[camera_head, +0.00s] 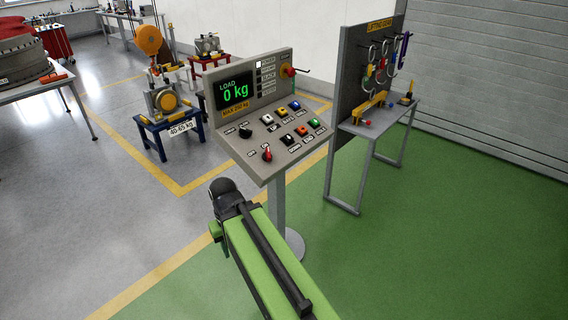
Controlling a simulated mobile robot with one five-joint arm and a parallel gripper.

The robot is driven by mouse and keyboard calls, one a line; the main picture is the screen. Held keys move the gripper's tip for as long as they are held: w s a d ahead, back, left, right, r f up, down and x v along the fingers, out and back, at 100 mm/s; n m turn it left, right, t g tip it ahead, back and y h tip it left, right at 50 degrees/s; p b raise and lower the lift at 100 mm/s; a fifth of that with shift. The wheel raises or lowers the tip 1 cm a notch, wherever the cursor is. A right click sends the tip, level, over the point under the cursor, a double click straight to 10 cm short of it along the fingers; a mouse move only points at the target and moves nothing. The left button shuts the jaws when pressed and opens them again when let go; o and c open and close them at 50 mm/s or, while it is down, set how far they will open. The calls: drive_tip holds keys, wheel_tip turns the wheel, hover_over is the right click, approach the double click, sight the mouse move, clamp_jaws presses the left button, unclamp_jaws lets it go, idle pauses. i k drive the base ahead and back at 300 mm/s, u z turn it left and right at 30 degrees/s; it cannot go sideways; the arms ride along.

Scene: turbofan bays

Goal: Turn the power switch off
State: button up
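A grey control console (290,151) stands on a post in the middle of the view. On the lower left of its sloped panel is a red rotary knob (267,154) with two small labels, which seem to read OFF and ON. It looks like the power switch; its exact setting is too small to tell. A black rotary knob (246,132) sits above and left of it. The screen (236,92) is lit and reads LOAD 0 kg. My green arm reaches up from the bottom, in front of and below the console, apart from the panel. I cannot make out my gripper's fingers.
Several coloured push buttons (296,105) fill the panel's right side. A red emergency-stop-like button (289,72) is at the upper right. A lifting-gear bench (405,112) stands to the right. Blue and red stands (160,122) are behind left. Green floor (440,240) is clear at right.

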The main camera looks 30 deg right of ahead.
sight(266, 155)
drive_tip(key=u, duration=1.75)
drive_tip(key=i, duration=1.3)
drive_tip(key=z, duration=2.2)
drive_tip(key=i, duration=1)
drive_tip(key=u, duration=0.05)
